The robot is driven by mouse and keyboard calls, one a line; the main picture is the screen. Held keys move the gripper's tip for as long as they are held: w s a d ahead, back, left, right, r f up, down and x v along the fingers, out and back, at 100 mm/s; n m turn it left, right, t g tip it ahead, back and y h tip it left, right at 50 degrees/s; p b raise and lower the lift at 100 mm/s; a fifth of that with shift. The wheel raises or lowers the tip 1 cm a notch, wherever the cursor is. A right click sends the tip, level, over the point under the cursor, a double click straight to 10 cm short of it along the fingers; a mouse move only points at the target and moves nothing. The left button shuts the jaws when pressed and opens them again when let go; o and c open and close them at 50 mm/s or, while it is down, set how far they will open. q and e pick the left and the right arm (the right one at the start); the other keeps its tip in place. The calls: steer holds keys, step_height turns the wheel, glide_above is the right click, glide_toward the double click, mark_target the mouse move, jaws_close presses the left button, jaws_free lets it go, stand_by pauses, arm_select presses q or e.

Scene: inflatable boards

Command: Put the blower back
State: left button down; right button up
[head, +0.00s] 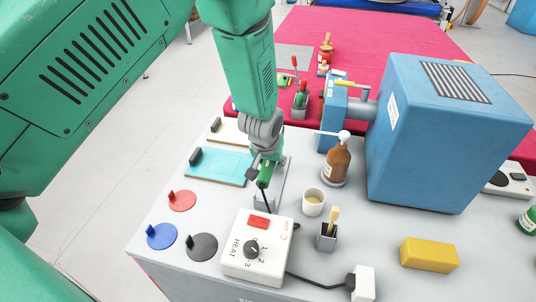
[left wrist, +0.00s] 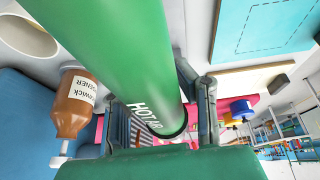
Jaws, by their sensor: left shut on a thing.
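The green blower, marked HOT AIR in the left wrist view (left wrist: 110,50), is between the fingers of my left gripper (head: 264,160). In the head view only a small part of the blower (head: 265,172) shows below the fingers, with a black cord running down from it. The gripper is shut on it. A grey metal stand (head: 276,192) is directly below and beside the blower. I cannot tell whether they touch. The white HEAT control box (head: 240,262) with a dial and red switch sits in front. My right gripper is not in view.
A brown bottle (head: 337,163), a cream cup (head: 314,202) and a grey brush holder (head: 325,240) stand to the right. A big blue machine (head: 440,140) is behind them. Coloured discs and a teal board (head: 220,166) lie left. A yellow block (head: 429,254) is front right.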

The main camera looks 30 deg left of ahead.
arm_select(q)
steer(key=shift+w+d+f, duration=0.1)
steer(key=shift+w+d, duration=0.05)
steer(key=shift+d, duration=0.05)
steer(key=shift+f+b, duration=0.45)
steer(key=shift+b, duration=0.1)
steer(key=b, duration=0.3)
glide_above(272, 186)
steer(key=f, duration=0.3)
steer(key=s+f, duration=0.1)
steer(key=shift+a+f, duration=0.15)
steer(key=shift+a, duration=0.1)
steer(key=shift+d+f+b, duration=0.15)
steer(key=shift+f+b, duration=0.25)
steer(key=shift+f, duration=0.05)
steer(key=shift+w+d+f, duration=0.1)
steer(key=shift+d+f, duration=0.05)
steer(key=shift+d, duration=0.1)
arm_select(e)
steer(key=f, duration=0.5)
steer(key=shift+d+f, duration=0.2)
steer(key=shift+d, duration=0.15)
arm_select(q)
steer(key=shift+a, duration=0.3)
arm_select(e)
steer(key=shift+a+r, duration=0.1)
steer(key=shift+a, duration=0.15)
